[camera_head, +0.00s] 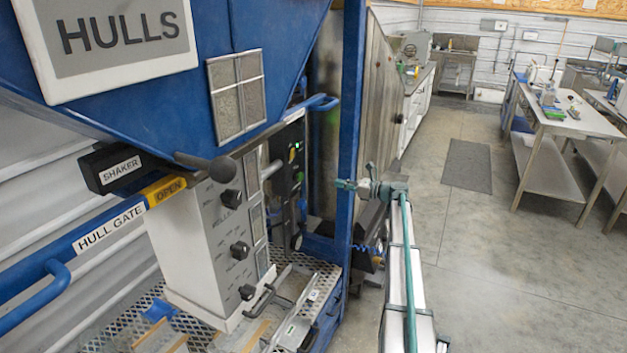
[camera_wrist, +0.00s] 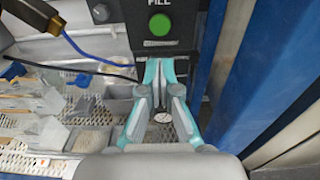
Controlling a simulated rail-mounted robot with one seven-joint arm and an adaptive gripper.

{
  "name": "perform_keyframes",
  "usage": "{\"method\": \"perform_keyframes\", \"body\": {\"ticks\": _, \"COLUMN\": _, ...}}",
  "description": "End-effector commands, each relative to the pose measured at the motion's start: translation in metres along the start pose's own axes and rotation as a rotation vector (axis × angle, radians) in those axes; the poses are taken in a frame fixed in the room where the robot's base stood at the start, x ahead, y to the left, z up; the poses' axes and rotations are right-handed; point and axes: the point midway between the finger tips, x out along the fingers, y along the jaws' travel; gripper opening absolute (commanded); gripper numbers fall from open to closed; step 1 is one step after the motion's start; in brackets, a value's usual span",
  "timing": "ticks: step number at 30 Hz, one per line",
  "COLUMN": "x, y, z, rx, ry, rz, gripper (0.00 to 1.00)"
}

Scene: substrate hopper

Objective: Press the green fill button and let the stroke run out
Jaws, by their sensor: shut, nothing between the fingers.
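The green fill button (camera_wrist: 160,25) is a round, bright green cap on a dark panel (camera_wrist: 120,38), under the word FILL, in the upper middle of the wrist view. My gripper (camera_wrist: 160,66) is shut and empty, its teal-edged fingertips together below the button in that picture. No contact between fingertips and button shows. In the head view my gripper (camera_head: 345,184) points left, near the blue upright post. A dark control panel (camera_head: 287,172) with small green lit spots stands behind the post; I cannot clearly pick out the button there.
The blue post (camera_head: 351,110) stands close to my gripper. The blue HULLS hopper (camera_head: 200,110), a white box with black knobs (camera_head: 195,250) and the HULL GATE bar (camera_head: 110,228) fill the left. Perforated trays lie below. Open floor (camera_head: 490,260) is at right.

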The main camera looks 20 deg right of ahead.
Motion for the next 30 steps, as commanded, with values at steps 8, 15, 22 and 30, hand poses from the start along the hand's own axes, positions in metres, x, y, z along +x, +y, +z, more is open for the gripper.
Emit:
{"method": "perform_keyframes", "body": {"ticks": 8, "x": 0.026, "y": 0.0, "z": 0.002, "rx": 0.0, "ry": 0.001, "rz": 0.002, "gripper": 0.0}}
{"method": "perform_keyframes", "body": {"ticks": 15, "x": 0.072, "y": -0.001, "z": 0.003, "rx": -0.001, "ry": 0.001, "rz": 0.003, "gripper": 0.0}}
{"method": "perform_keyframes", "body": {"ticks": 22, "x": 0.113, "y": -0.001, "z": 0.003, "rx": -0.001, "ry": 0.001, "rz": 0.001, "gripper": 0.0}}
{"method": "perform_keyframes", "body": {"ticks": 30, "x": 0.137, "y": -0.001, "z": 0.001, "rx": -0.001, "ry": 0.001, "rz": 0.0, "gripper": 0.0}}
